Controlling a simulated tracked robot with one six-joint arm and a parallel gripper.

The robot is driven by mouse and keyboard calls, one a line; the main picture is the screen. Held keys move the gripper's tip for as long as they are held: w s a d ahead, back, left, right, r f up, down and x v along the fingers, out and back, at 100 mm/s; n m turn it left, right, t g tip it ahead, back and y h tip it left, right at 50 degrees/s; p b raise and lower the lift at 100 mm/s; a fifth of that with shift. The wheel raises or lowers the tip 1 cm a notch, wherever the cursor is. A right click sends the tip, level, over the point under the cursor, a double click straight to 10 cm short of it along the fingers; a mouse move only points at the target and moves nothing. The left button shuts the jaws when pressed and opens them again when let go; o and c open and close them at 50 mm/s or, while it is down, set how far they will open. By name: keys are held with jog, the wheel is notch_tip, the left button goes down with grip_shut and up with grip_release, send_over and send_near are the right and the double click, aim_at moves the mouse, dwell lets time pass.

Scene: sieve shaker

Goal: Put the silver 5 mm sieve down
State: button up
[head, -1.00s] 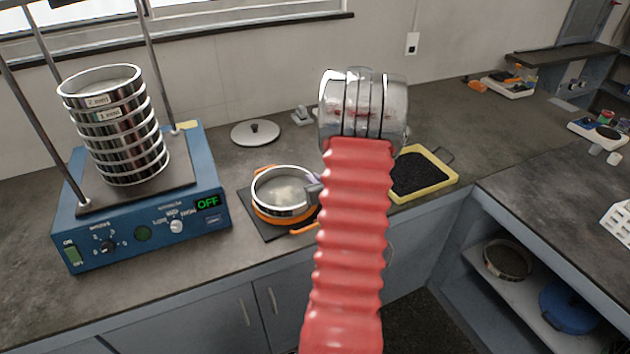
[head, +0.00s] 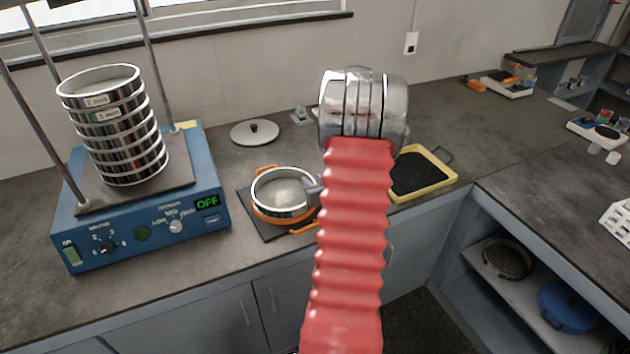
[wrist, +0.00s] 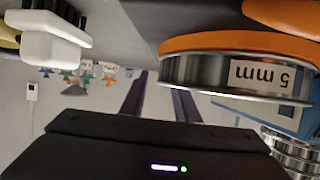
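The silver 5 mm sieve (head: 284,208) sits on an orange round base over a dark mat on the bench, left of my arm. Pale material shows inside it. In the wrist view, which is upside down, the sieve (wrist: 215,74) shows its "5 mm" label, with the orange base (wrist: 225,42) against its underside. My gripper (wrist: 159,100) has its two dark fingers apart with a gap between them, and nothing is clearly held. The fingers are close beside the sieve wall; whether they touch it cannot be told. In the head view my arm hides most of the gripper.
A blue shaker (head: 150,215) carries a stack of sieves (head: 118,140) at the left, its display reading OFF. A round lid (head: 255,132) lies behind the 5 mm sieve. A yellow tray (head: 440,184) of dark grains stands right of my arm. Bare bench lies in front of the shaker.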

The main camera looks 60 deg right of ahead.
jog(key=v, duration=1.1)
jog(key=shift+s+a, duration=0.2)
jog(key=shift+w, duration=0.1)
dwell(0.3)
jog(key=w+a+r+n+g, duration=0.1)
jog(key=w+a+r, duration=0.25)
jog(key=a, duration=0.25)
jog(key=w+a+r+n+g+y, duration=0.1)
jog(key=w+a+r, duration=0.2)
jog(key=a+r, duration=0.3)
jog(key=w+a+r+n+g, duration=0.1)
jog(key=w+a+r, duration=0.2)
jog(key=a, duration=0.4)
jog(key=s+a+r+n+g+y, duration=0.1)
jog(key=s+a, duration=0.3)
jog(key=a, duration=0.5)
jog(key=s+a+r+n+y, duration=0.1)
jog(key=s+a+r+y, duration=0.1)
jog(key=a, duration=0.7)
jog(key=s+a+r+n+g+y, duration=0.1)
jog(key=s+a+y, duration=0.2)
jog(key=s+a, duration=0.3)
jog(key=a, duration=0.4)
jog(key=shift+r+n+g, duration=0.3)
jog(key=shift+r, duration=0.1)
